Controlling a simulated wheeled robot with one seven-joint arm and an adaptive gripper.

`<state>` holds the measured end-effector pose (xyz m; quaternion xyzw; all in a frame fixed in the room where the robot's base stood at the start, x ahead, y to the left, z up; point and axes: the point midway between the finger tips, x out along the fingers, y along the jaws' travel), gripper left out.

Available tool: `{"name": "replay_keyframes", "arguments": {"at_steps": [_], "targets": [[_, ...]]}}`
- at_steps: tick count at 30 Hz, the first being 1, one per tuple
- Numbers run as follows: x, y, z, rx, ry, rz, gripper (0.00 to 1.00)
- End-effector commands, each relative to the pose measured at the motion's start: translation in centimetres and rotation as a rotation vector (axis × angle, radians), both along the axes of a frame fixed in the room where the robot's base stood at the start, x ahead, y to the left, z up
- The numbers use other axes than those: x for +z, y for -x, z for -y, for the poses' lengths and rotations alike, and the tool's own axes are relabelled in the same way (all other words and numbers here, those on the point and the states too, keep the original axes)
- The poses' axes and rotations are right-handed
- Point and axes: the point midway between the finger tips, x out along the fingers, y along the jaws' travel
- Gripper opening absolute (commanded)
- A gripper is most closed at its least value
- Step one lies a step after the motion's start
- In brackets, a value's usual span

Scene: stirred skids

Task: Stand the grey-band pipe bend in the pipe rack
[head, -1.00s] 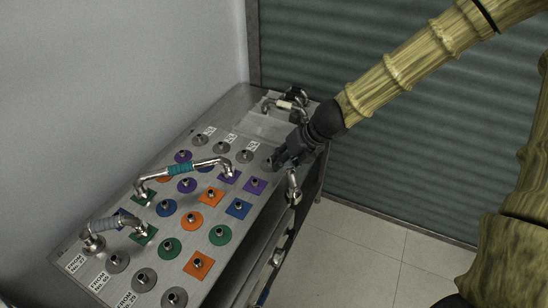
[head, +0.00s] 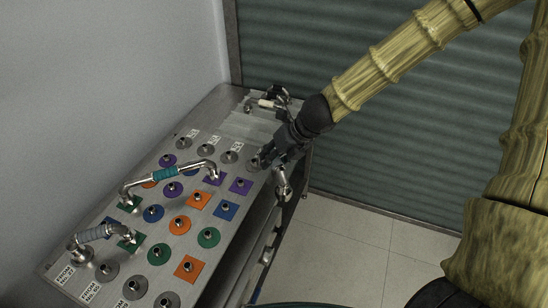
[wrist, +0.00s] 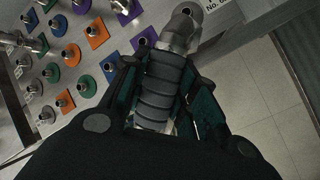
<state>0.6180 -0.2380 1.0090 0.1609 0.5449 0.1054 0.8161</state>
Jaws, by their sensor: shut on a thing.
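My gripper (head: 273,156) is over the right edge of the steel bench, towards its far end. In the wrist view, my gripper (wrist: 162,88) is shut around the dark grey ribbed band of a pipe bend (wrist: 158,92). In the head view, a metal end (head: 283,186) hangs below the fingers beside the bench edge. I cannot tell for sure which fixture is the pipe rack.
A teal-band pipe (head: 165,174) and a blue-grey-band pipe (head: 92,234) stand on the bench (head: 215,270) among several coloured, pegged plates. A white-band pipe (head: 266,103) lies at the far end. More metal parts (head: 267,255) line the right side. The floor to the right is clear.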

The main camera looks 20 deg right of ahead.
Motion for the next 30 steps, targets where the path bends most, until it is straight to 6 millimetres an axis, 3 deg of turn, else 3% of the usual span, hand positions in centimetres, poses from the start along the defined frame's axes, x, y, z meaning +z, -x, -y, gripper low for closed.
{"name": "replay_keyframes", "arguments": {"at_steps": [16,30], "targets": [[4.5,0.0,0.0,0.0,0.0,0.0,0.0],[4.6,-0.1,0.0,0.007,0.0,0.001,0.0]]}}
